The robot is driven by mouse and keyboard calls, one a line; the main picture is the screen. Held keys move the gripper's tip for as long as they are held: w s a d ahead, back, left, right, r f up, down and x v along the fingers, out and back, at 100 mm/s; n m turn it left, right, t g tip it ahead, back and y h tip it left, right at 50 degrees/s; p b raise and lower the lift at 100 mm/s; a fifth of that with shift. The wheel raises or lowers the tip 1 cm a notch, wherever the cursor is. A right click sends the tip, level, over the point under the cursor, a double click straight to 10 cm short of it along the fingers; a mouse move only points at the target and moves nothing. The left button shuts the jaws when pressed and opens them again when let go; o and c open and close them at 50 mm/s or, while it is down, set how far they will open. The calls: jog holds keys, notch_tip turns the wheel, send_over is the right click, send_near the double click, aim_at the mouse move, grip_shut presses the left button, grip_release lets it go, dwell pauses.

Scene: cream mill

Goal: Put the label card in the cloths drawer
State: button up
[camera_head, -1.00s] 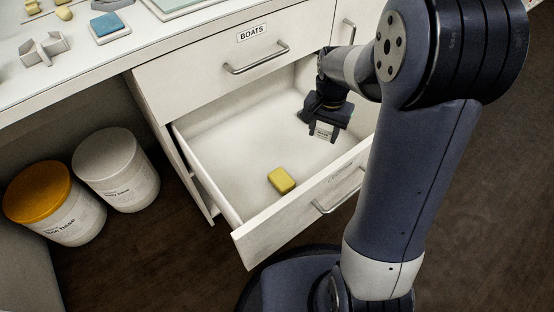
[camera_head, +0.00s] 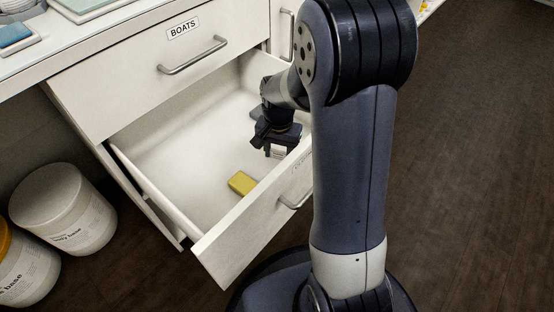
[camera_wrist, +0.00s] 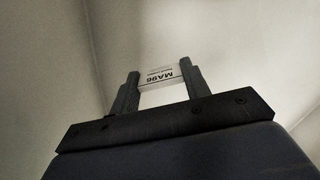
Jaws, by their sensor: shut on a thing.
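My gripper (camera_head: 277,150) is inside the open lower drawer (camera_head: 160,150), low over its right part. It is shut on a small white label card (camera_head: 279,153). In the wrist view the card (camera_wrist: 159,75) sits between the two fingertips (camera_wrist: 160,80), with the print "MA96" upside down. Whether the card touches the drawer floor I cannot tell. The drawer's front carries a faint label, partly hidden by my arm and too small to read surely.
A yellow block (camera_head: 241,183) lies in the drawer near its front. The BOATS drawer (camera_head: 184,60) above is shut. Two tubs, one white (camera_head: 62,210) and one with an orange lid (camera_head: 22,270), stand on the floor at left. A blue item (camera_head: 14,36) lies on the counter.

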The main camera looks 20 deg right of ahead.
aim_at(278, 151)
jog(key=shift+f, duration=1.3)
jog(key=shift+b, duration=0.3)
jog(key=shift+f, duration=0.15)
jog(key=o, duration=1)
jog(key=shift+c, duration=0.2)
notch_tip(278, 151, up, 12)
jog(key=p, duration=0.5)
jog(key=shift+r, duration=0.2)
